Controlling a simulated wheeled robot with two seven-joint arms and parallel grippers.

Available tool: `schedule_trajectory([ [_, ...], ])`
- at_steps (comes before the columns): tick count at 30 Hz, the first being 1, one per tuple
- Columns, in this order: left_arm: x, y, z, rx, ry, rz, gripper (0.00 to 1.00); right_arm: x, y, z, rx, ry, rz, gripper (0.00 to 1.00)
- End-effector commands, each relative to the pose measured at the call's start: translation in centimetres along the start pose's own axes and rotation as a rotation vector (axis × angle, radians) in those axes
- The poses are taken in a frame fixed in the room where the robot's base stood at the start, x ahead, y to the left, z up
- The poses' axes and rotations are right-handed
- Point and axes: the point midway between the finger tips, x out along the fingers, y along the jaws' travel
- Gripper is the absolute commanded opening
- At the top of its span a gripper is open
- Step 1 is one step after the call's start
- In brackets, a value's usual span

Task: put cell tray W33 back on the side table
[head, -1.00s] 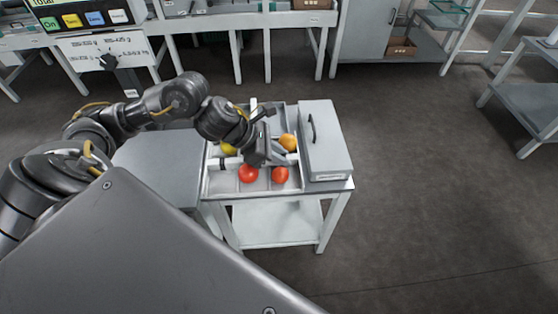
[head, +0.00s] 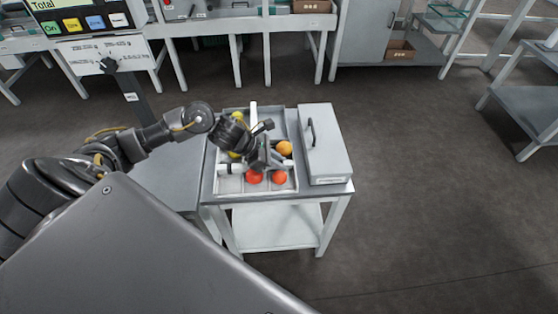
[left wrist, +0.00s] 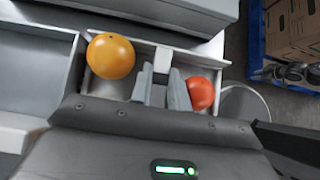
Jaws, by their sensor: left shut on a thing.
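The cell tray (head: 284,188) is a pale divided tray holding red, orange and yellow tomatoes. It appears level, on or just above the left part of the side table (head: 345,187); I cannot tell whether it touches. No W33 label is readable. My left gripper (head: 268,165) is over the middle of the tray. In the left wrist view its fingers (left wrist: 163,90) stand on both sides of a pale divider, shut on the tray. An orange tomato (left wrist: 111,56) lies left of the fingers and a red tomato (left wrist: 200,93) right. The gripper hides part of the tray. My right gripper is not in view.
A grey lidded box (head: 335,150) with a dark handle stands on the table close right of the tray. A lower shelf (head: 275,225) is empty. Behind are a long workbench (head: 235,24) and a cabinet (head: 365,40).

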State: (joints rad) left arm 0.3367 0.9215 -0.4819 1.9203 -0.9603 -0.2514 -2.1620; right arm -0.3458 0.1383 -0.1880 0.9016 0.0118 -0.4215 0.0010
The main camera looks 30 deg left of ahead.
Motion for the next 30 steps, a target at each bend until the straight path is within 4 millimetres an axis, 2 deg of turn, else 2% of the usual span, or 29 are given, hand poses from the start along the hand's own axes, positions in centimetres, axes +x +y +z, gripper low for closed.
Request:
schedule_trajectory([
  [8, 0.0, 0.0, 0.0, 0.001, -0.002, 0.001, 0.00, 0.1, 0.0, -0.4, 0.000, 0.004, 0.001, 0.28],
  [9, 0.0, 0.0, 0.0, 0.001, 0.000, 0.000, 0.23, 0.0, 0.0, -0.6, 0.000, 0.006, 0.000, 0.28],
  [13, 0.0, 0.0, 0.0, 0.000, 0.000, 0.000, 0.39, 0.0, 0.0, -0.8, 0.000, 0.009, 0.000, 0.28],
  [23, -0.4, 0.1, 0.0, 0.001, 0.000, 0.001, 0.39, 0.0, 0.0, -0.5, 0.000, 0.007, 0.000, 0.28],
  [26, -1.8, 0.1, 0.0, 0.003, 0.001, 0.003, 0.39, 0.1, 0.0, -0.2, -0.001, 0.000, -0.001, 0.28],
  [30, -4.7, 0.1, -0.2, 0.005, 0.003, 0.005, 0.39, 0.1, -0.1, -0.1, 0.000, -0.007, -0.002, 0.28],
])
